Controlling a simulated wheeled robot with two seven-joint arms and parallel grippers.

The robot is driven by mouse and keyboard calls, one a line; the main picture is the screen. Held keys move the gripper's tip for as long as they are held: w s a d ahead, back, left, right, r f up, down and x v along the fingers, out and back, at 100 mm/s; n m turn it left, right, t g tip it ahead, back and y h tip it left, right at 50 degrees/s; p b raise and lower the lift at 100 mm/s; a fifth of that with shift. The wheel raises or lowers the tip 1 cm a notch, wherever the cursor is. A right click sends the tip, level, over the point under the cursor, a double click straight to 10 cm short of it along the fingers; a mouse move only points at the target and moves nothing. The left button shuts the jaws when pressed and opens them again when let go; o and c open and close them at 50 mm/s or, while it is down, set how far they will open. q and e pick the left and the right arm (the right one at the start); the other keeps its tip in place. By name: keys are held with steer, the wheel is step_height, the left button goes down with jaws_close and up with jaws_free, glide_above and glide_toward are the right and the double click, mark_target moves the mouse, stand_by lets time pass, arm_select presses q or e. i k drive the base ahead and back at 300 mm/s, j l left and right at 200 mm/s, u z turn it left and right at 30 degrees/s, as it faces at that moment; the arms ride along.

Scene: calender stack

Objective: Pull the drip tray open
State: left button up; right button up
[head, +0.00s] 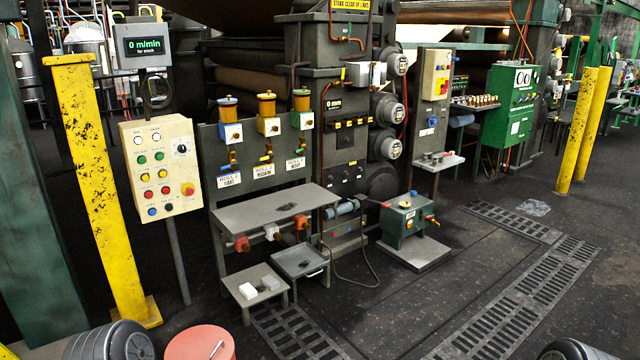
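The drip tray appears to be the shallow dark grey tray (300,262) on a low stand below the grey shelf (275,207) of the lubricator panel. A light handle (315,272) shows at its front edge. I cannot tell how far out it sits. A lower grey stand (240,284) beside it to the left carries white and grey blocks (248,290). Neither of my grippers shows in the head view. Dark ribbed rounded parts cut the bottom edge at left and right, but no fingers are visible.
A green box on a plate (408,220) stands to the right, with a hose on the floor between. A cream control box (161,168), yellow post (98,190) and red round top (200,343) are left.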

mark_target(297, 261)
steer(key=i+j, duration=0.1)
steer(key=i, duration=0.65)
steer(key=i+j, duration=0.1)
steer(key=i, duration=0.65)
steer(key=i+j, duration=0.1)
steer(key=i, duration=0.65)
steer(key=i+j+z, duration=0.2)
steer(key=i+z, duration=0.15)
steer(key=i, duration=0.25)
steer(key=i+j+z, duration=0.4)
steer(key=i, duration=0.15)
steer(key=i+j+z, duration=0.35)
steer(key=i+j, duration=0.1)
steer(key=i, duration=0.05)
